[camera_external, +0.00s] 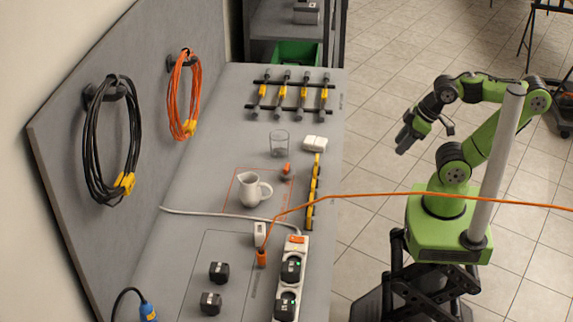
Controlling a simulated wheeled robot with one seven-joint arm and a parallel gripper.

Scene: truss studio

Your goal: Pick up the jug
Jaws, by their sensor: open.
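A cream-white jug (249,189) stands upright on the grey bench, inside an orange outlined square. Its handle points right and its spout points left. My gripper (403,146) is open and empty, out over the floor to the right of the bench. It is well apart from the jug, above bench height, and tilted downward.
An orange cable (400,196) crosses between my base and the bench, running to an orange plug. A white cable (215,212) passes just in front of the jug. A clear glass (279,143), a yellow level (313,192) and a power strip (292,267) stand nearby.

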